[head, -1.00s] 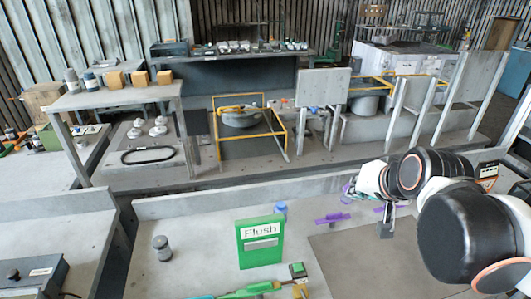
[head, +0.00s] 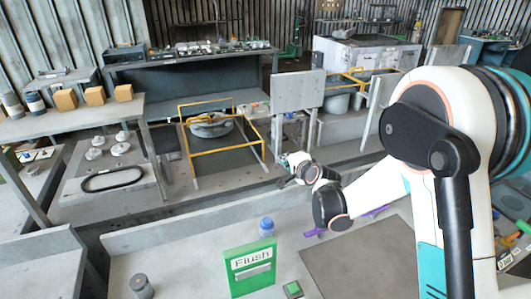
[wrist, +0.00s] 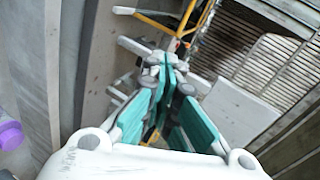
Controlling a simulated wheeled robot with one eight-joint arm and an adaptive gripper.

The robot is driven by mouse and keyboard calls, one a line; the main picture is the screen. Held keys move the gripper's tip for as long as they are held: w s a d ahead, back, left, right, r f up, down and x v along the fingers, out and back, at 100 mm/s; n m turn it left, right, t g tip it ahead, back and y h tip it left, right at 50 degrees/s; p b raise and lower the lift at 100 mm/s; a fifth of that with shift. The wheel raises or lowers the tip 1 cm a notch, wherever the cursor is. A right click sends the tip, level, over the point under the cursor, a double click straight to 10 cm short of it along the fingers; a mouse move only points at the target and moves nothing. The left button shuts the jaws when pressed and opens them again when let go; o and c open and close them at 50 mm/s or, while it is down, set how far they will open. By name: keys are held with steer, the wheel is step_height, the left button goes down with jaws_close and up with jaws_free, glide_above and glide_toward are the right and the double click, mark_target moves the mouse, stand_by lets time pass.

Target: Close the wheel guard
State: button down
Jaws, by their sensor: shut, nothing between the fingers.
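A yellow-railed guard frame (head: 262,140) stands around a grey round wheel housing (head: 210,126) on the far bench, left of centre in the head view. I cannot tell for sure that this frame is the wheel guard. My gripper (head: 283,161) is to the right of the frame and nearer to me, apart from it in the picture. In the wrist view my gripper (wrist: 168,66) has its teal fingers together and empty. A yellow rail (wrist: 150,20) shows beyond the fingertips there. Part of the rail is hidden behind the fingers.
A second yellow frame (head: 360,78) stands farther right, behind an upright grey panel (head: 298,91). A green "Flush" box (head: 250,284) and a blue-capped bottle (head: 266,228) stand on the near bench. A side table (head: 60,118) with several tan blocks is at left.

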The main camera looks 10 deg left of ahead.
steer(key=m+y, duration=0.1)
steer(key=m, duration=0.1)
glide_toward(261, 152)
steer(key=b+x, duration=0.1)
steer(key=x, duration=0.1)
steer(key=b+x, duration=0.1)
steer(key=x, duration=0.2)
steer(key=shift+s+a+f, duration=0.1)
steer(key=shift+f, duration=0.3)
steer(key=shift+w+a+r+t+b, duration=0.15)
steer(key=shift+w+a+t+b, duration=0.2)
steer(key=shift+w, duration=0.25)
steer(key=shift+w, duration=0.1)
steer(key=w+a+b, duration=0.1)
steer(key=w+a, duration=0.1)
steer(key=w, duration=0.2)
steer(key=w+a+b, duration=0.1)
steer(key=w+a, duration=0.2)
steer(key=w, duration=0.1)
steer(key=w+a+b, duration=0.1)
steer(key=w+a, duration=0.1)
steer(key=w, duration=0.2)
steer(key=shift+w+a+b, duration=0.3)
steer(key=shift+a, duration=0.1)
steer(key=shift+w+a+b, duration=0.5)
steer(key=shift+w+b, duration=0.15)
steer(key=shift+w, duration=0.15)
steer(key=shift+w+a+b, duration=0.5)
steer(key=shift+w+b, duration=0.15)
steer(key=shift+w, duration=0.15)
